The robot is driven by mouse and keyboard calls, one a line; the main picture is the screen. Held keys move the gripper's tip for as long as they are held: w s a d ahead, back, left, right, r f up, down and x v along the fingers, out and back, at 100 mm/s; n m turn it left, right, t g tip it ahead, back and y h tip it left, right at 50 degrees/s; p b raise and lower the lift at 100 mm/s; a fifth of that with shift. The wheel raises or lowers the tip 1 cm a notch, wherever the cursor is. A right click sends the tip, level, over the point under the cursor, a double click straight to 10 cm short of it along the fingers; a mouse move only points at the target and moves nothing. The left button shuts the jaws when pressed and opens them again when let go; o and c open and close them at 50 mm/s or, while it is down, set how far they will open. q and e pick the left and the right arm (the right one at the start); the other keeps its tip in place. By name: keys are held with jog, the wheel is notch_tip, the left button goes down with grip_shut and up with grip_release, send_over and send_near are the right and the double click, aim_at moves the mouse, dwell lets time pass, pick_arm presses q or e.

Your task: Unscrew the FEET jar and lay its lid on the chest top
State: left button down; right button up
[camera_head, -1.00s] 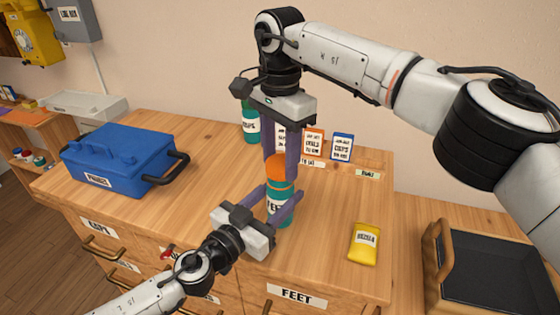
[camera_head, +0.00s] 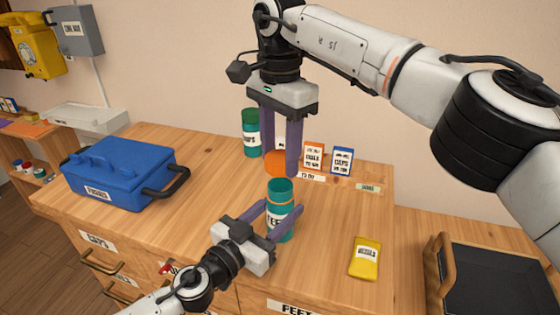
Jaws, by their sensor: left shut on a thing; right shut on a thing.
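The FEET jar (camera_head: 280,193) is teal with a white label and stands upright on the wooden chest top (camera_head: 335,215). Its top is bare of the orange lid. My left gripper (camera_head: 281,213) is shut around the jar's body from the lower left and covers part of the label. My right gripper (camera_head: 279,165) points down from above and is shut on the orange lid (camera_head: 274,164), which it holds above and behind the jar, apart from it. One finger hides part of the lid's right side.
A blue case (camera_head: 118,168) stands at the left of the chest top. A green jar (camera_head: 250,128) and cards, including an orange one (camera_head: 313,156) and a blue one (camera_head: 342,160), stand at the back. A yellow packet (camera_head: 365,258) lies at the front right. The chest top between packet and cards is clear.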

pick_arm(q)
jog(key=c, duration=0.8)
grip_release()
jog(key=shift+c, duration=0.2)
